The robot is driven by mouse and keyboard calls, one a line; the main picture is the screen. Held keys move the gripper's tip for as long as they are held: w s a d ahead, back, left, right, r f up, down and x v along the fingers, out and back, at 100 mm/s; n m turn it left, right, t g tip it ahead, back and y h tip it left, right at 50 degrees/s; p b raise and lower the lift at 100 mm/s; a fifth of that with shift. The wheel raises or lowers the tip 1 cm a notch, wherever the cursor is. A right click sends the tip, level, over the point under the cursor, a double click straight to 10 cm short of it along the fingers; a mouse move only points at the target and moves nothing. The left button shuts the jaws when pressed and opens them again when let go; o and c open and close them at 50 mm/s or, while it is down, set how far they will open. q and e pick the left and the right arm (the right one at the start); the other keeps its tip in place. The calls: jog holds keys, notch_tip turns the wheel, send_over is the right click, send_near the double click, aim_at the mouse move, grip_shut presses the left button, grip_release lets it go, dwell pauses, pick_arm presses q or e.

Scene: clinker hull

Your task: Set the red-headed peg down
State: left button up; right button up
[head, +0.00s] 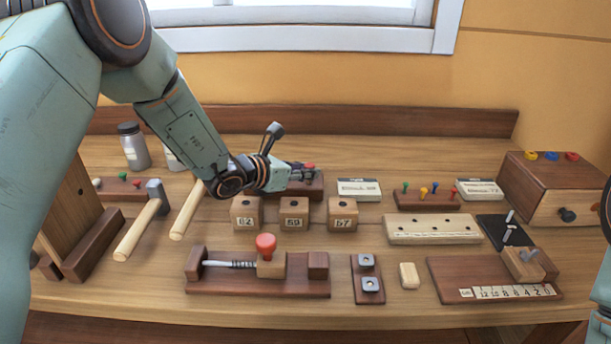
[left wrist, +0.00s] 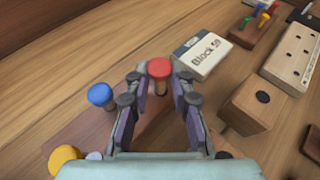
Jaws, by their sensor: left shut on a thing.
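The red-headed peg (left wrist: 159,68) is between the fingertips of my left gripper (left wrist: 157,82) in the left wrist view. The gripper is shut on it just below the head. In the head view the red head (head: 309,167) shows at the tip of my left gripper (head: 300,174), over a dark wooden rack (head: 312,188) behind the numbered blocks. A blue-headed peg (left wrist: 100,94) and a yellow-headed peg (left wrist: 65,158) stand beside the gripper. The red peg's lower end is hidden, so I cannot tell whether it touches the rack. My right gripper is out of view.
Three numbered blocks (head: 294,214) stand in front of the rack. A white label card (head: 359,189) lies to its right, with a rack of coloured pegs (head: 426,199) beyond. Mallets (head: 143,225) lie to the left. A red-knobbed wooden clamp (head: 266,246) is nearer the front.

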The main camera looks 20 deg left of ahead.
pick_arm(q)
notch_tip(320, 180, up, 8)
jog(key=shift+s, duration=0.1)
dwell(0.4)
